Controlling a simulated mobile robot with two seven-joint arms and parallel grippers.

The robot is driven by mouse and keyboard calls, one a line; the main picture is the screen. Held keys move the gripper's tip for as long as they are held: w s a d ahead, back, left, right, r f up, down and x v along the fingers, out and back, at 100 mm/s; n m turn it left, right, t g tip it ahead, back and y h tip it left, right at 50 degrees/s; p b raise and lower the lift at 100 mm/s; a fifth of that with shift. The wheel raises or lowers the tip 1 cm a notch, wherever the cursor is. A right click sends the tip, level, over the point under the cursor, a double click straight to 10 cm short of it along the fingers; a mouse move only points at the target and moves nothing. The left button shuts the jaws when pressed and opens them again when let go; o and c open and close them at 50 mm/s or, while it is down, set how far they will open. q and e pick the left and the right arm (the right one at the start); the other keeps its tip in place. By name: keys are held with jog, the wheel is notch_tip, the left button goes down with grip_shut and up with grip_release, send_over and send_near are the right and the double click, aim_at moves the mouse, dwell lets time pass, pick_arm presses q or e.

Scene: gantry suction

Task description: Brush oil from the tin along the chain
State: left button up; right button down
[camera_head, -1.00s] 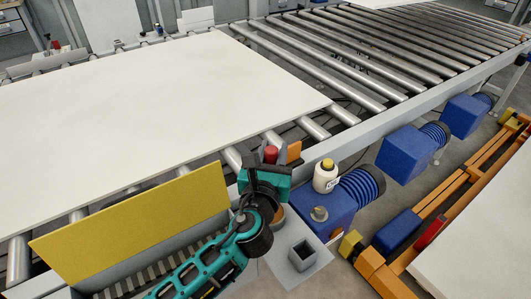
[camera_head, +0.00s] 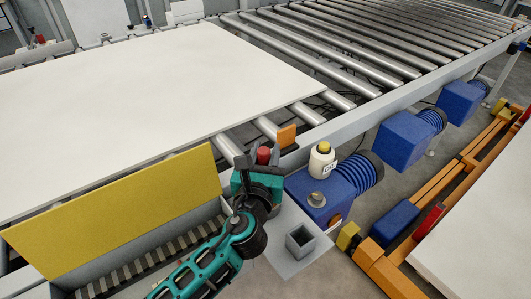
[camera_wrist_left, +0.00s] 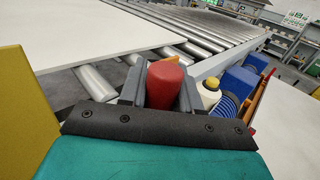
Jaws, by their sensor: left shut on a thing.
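My left gripper (camera_head: 262,160) is shut on a red-handled thing (camera_head: 263,155), likely the brush. The red end stands up between the fingers, and it also shows in the left wrist view (camera_wrist_left: 165,82). Its lower end and any bristles are hidden behind the gripper. The chain (camera_head: 150,266) seems to be the dark toothed strip below a tilted yellow panel (camera_head: 120,212), left of my gripper. My right gripper is not in view.
A grey square holder (camera_head: 301,240), open at the top, stands on the shelf right of my wrist. A white yellow-capped bottle (camera_head: 322,162) stands by a blue motor (camera_head: 310,190). An orange block (camera_head: 287,136) is on the rail. A big white board (camera_head: 150,110) covers the rollers.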

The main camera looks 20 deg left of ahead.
pick_arm(q)
jog(key=shift+f+b, duration=0.4)
jog(key=shift+f, duration=0.1)
dwell(0.9)
jog(key=shift+f, duration=0.15)
dwell(1.1)
notch_tip(320, 180, up, 7)
jog(key=p, duration=0.6)
dwell(0.3)
dwell(0.5)
